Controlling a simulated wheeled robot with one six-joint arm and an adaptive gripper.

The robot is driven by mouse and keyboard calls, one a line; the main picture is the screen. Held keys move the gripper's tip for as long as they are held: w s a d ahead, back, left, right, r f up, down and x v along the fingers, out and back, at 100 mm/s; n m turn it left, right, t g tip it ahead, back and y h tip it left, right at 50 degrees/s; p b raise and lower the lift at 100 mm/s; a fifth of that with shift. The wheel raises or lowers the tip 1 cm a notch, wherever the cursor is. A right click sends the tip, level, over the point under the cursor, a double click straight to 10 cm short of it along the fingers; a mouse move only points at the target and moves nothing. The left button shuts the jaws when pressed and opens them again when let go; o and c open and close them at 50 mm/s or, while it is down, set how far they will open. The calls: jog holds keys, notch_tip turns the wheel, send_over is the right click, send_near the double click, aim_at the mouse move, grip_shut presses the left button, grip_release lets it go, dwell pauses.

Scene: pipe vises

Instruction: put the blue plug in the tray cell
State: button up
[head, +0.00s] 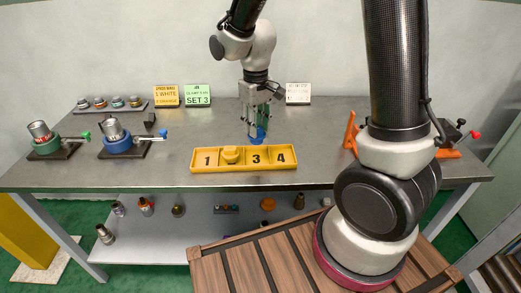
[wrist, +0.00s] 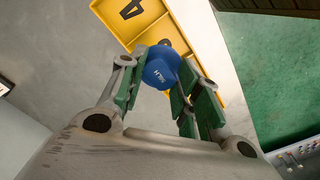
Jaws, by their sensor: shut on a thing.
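The blue plug (head: 258,136) is held in my gripper (head: 258,127), which points down at the back edge of the yellow tray (head: 204,168). The tray has numbered cells. Cells 1, 3 and 4 show their numbers, and a yellow plug (head: 231,154) sits in the cell between 1 and 3. In the wrist view the blue plug (wrist: 161,69) is between the green finger pads, with lettering on its face. It partly covers the number of one cell there, and cell 4 (wrist: 131,9) shows empty. I cannot tell the exact height of the plug above the tray.
A green vise (head: 45,146) and a blue vise (head: 121,144), both holding metal parts, stand at the left. An orange vise (head: 350,130) is at the right, partly behind my arm. A rack (head: 110,107) and signs (head: 198,96) stand at the back. The tabletop around the tray is clear.

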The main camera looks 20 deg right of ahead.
aim_at(256, 142)
notch_tip(256, 142, down, 7)
jog(key=shift+r, duration=0.1)
dwell(0.4)
jog(key=o, duration=1.2)
jog(key=shift+c, duration=0.2)
notch_tip(256, 142, up, 12)
jog(key=shift+r, duration=0.1)
jog(key=s+d+r+m+t, duration=0.2)
jog(key=s+d+r, duration=0.4)
jog(key=s, duration=0.3)
jog(key=s+d+r+m+t, duration=0.2)
jog(key=s+d+r, duration=0.4)
jog(key=s+d, duration=0.2)
jog(key=shift+s+d+r, duration=0.3)
jog(key=shift+s+d, duration=0.1)
jog(key=shift+s, duration=0.6)
